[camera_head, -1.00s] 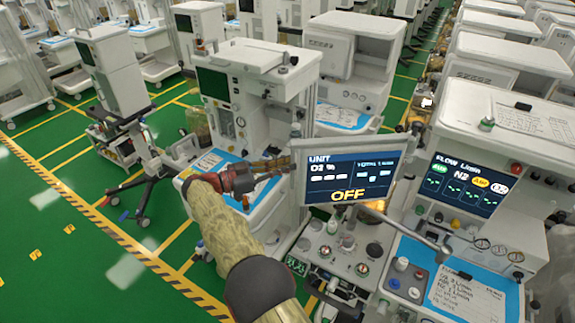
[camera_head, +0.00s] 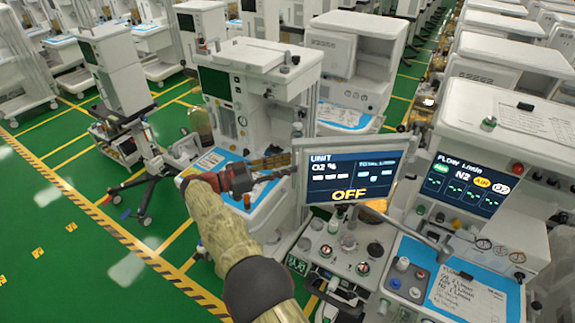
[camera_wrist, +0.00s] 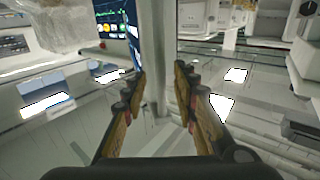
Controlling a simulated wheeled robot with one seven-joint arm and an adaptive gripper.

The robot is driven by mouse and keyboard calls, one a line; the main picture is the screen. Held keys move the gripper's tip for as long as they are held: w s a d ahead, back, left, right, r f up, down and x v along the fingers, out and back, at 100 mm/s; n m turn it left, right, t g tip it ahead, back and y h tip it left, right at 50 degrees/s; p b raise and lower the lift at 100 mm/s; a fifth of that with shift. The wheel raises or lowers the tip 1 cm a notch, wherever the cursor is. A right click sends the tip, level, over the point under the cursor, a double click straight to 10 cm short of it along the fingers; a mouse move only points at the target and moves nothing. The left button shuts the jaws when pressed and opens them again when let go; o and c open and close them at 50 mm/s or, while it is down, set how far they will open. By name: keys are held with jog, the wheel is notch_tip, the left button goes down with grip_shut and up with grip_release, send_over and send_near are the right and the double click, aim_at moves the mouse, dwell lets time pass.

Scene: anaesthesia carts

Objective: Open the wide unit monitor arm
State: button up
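The unit monitor (camera_head: 352,170) is a flat white-framed panel with a dark screen reading UNIT, O2 % and OFF. It stands on its arm above the right-hand cart. My gripper (camera_head: 285,168) is at the monitor's left edge in the head view. In the wrist view my gripper (camera_wrist: 160,92) has its two fingers spread apart. A white upright strip (camera_wrist: 155,50), apparently the monitor's edge, stands between or just beyond the fingers. I cannot tell whether a finger touches it.
A flow display (camera_head: 465,185) on a white cart stands right of the monitor. A grey bar (camera_head: 432,243) sticks out below it. Knobs and gauges (camera_head: 340,248) lie under the monitor. Another cart (camera_head: 250,95) stands behind my gripper. Green floor (camera_head: 60,230) is free at the left.

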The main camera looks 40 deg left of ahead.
jog(key=v, duration=0.6)
jog(key=shift+s, duration=0.2)
jog(key=shift+a, duration=0.1)
